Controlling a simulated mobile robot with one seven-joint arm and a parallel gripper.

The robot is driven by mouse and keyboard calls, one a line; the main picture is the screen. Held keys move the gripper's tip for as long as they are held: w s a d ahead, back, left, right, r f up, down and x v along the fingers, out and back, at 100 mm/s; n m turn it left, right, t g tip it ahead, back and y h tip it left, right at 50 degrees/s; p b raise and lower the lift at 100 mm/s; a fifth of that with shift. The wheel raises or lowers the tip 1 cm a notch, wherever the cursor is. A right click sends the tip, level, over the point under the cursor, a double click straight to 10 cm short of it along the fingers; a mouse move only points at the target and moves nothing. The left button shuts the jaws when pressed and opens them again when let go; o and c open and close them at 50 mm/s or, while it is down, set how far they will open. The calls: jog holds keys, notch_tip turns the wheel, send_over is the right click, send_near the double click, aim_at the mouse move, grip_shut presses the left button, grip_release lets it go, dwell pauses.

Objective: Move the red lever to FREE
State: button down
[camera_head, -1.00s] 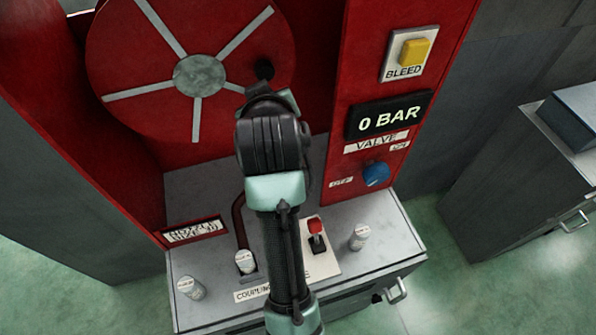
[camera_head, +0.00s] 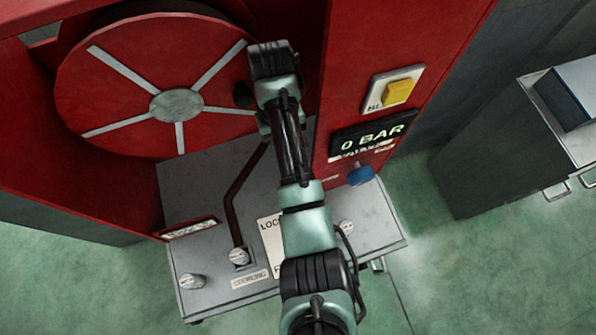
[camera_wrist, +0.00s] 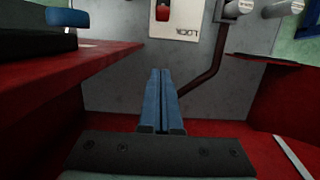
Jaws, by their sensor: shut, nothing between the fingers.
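The red lever (camera_wrist: 163,11) shows at the top edge of the wrist view, partly cut off, on a white plate (camera_wrist: 176,30) marked LOCK, which appears upside down there. In the head view the plate (camera_head: 271,238) shows only in part, and my arm hides the lever. My gripper (camera_wrist: 161,74) is shut and empty, its blue fingers side by side. It points over the grey console top, below the plate in the wrist view and apart from the lever. The FREE marking is not readable.
A dark red pipe (camera_head: 238,190) runs to a white-capped coupling (camera_head: 239,256) left of the plate. Another white knob (camera_head: 192,281) stands farther left. A red panel with a blue valve knob (camera_head: 361,175) and yellow button (camera_head: 397,92) rises at right. A red reel (camera_head: 150,90) stands behind.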

jog(key=shift+a, duration=0.1)
jog(key=s+f+b, duration=0.1)
jog(key=f+b, duration=0.2)
jog(key=f, duration=0.3)
jog(key=s+d+f+b, duration=0.1)
jog(key=f+b, duration=0.2)
jog(key=f, duration=0.4)
jog(key=s+f+b, duration=0.1)
jog(key=f+b, duration=0.2)
jog(key=f, duration=0.3)
jog(key=shift+s+d+f, duration=0.2)
jog(key=shift+s+f, duration=0.1)
jog(key=shift+s, duration=0.1)
jog(key=shift+s+d+r+p, duration=0.3)
jog(key=shift+s+r+p, duration=0.55)
jog(key=shift+p, duration=0.2)
jog(key=shift+s+d+r+p, duration=0.2)
jog(key=shift+s+p, duration=0.2)
jog(key=shift+s, duration=0.25)
jog(key=shift+w+f, duration=0.1)
jog(key=shift+w, duration=0.1)
